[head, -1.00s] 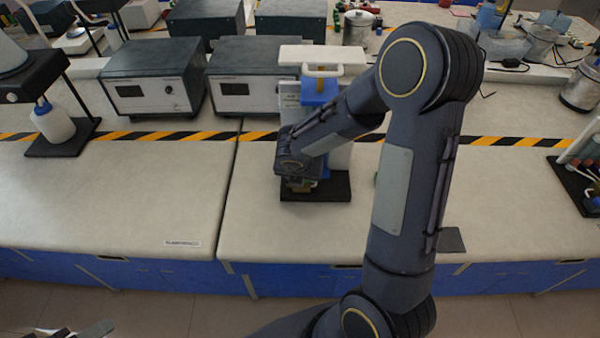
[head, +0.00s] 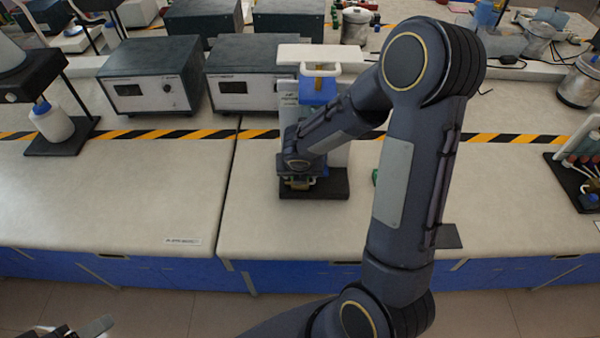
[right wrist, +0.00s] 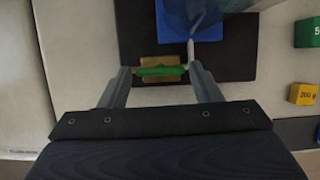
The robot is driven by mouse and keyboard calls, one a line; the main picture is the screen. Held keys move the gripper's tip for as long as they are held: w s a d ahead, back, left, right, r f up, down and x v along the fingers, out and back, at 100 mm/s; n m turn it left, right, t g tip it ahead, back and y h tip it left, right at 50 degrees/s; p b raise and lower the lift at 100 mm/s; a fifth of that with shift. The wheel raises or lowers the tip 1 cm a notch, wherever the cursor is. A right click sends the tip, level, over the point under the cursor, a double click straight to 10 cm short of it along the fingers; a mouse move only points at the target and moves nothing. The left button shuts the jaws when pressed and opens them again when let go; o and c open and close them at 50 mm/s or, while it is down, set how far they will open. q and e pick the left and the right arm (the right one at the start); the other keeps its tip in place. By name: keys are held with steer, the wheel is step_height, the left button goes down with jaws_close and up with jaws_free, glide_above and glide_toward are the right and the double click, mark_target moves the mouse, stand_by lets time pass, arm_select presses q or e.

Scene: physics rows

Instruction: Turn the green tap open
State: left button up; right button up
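The green tap (right wrist: 160,71) is a short bar lying crosswise over a brass-coloured block (right wrist: 162,62) in the right wrist view. My right gripper (right wrist: 162,75) is open, one finger at each end of the green bar. A narrow gap seems to show at each side, but I cannot tell whether either finger touches. In the head view the brass part (head: 299,184) shows low on the stand, while my right wrist hides the green bar. The stand has a black base (head: 335,188) and a blue container (head: 318,92). My left gripper (head: 75,332) is partly visible at the bottom left edge.
In the right wrist view a green block (right wrist: 307,32) and a yellow block (right wrist: 303,94) lie to the right. Two grey instrument boxes (head: 150,75) (head: 240,90) stand behind on the left. A tube rack (head: 580,170) stands far right. The left bench front (head: 110,195) is clear.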

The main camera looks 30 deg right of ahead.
steer(key=shift+o, duration=1.1)
steer(key=p+v, duration=0.1)
steer(key=v, duration=0.6)
steer(key=shift+r+p, duration=0.3)
steer(key=shift+p, duration=0.1)
steer(key=shift+s+a, duration=0.1)
